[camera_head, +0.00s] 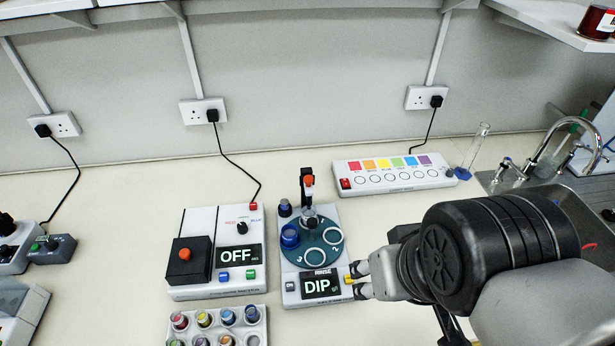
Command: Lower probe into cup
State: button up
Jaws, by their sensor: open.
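The probe unit (307,184), a dark upright holder with an orange-red part, stands at the back of a white device (297,276) whose display (320,284) reads "DIP" under the word "RINSE". Its lower tip is over or in a clear cup (309,217); I cannot tell which. A blue cup (290,236) sits on the device's teal round plate (317,247), which also has white rings. My gripper (359,280) is open at the device's right front edge, its fingertips close beside a small yellow part (348,279). Contact is unclear.
A white box (183,286) with an "OFF" display stands left of the device. A rack of coloured vials (189,321) is in front. A colour-strip panel (347,188), a glass cylinder (477,146) and a sink tap (553,145) are behind and right.

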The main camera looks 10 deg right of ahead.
jog(key=shift+c, duration=0.3)
